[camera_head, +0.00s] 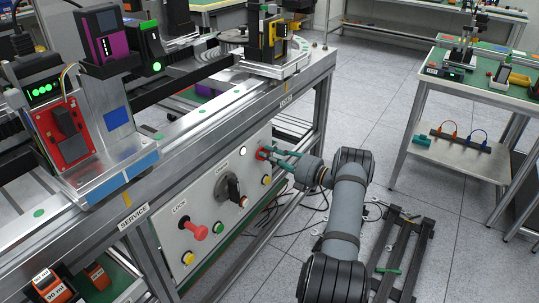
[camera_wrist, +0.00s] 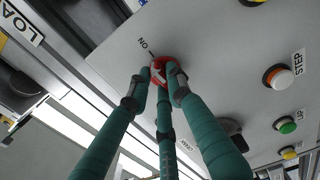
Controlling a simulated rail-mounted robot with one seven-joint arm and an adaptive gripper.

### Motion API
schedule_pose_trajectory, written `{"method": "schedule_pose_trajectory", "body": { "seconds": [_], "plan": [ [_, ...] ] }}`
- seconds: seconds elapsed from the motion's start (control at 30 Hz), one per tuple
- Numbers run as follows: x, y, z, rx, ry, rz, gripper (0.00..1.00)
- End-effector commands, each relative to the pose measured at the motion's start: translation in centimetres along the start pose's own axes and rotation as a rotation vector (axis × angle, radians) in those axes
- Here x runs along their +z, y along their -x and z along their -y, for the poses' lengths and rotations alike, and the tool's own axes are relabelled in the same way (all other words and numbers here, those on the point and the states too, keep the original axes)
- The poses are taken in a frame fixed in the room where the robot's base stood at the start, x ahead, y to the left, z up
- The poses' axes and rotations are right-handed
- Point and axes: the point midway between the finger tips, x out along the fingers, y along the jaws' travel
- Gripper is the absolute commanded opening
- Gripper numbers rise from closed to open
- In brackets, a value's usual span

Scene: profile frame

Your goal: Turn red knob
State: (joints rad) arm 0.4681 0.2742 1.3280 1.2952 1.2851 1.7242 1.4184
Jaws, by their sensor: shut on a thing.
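The red knob (camera_wrist: 158,66) is on the grey control panel in the wrist view, beside an ON label. In the head view, my gripper (camera_head: 268,154) reaches the upper right of the panel (camera_head: 215,205). A small bit of red shows there at the fingertips.
A red mushroom button (camera_head: 196,230) stands out from the panel near the LOCK label. A black rotary switch (camera_head: 232,188) and several yellow and green buttons are nearby. The workbench rail (camera_head: 205,122) runs above the panel. Cables lie on the floor behind my arm.

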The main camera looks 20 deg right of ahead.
Motion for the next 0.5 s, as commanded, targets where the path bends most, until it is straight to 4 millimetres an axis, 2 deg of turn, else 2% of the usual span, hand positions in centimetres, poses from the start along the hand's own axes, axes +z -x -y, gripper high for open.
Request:
{"method": "schedule_pose_trajectory", "body": {
  "seconds": [0.2,0.5],
  "plan": [
    [0.06,0.06,0.09,-0.001,-0.095,0.000,0.00],
    [0.07,0.06,0.15,-0.001,-0.142,0.000,0.00]
  ]
}}
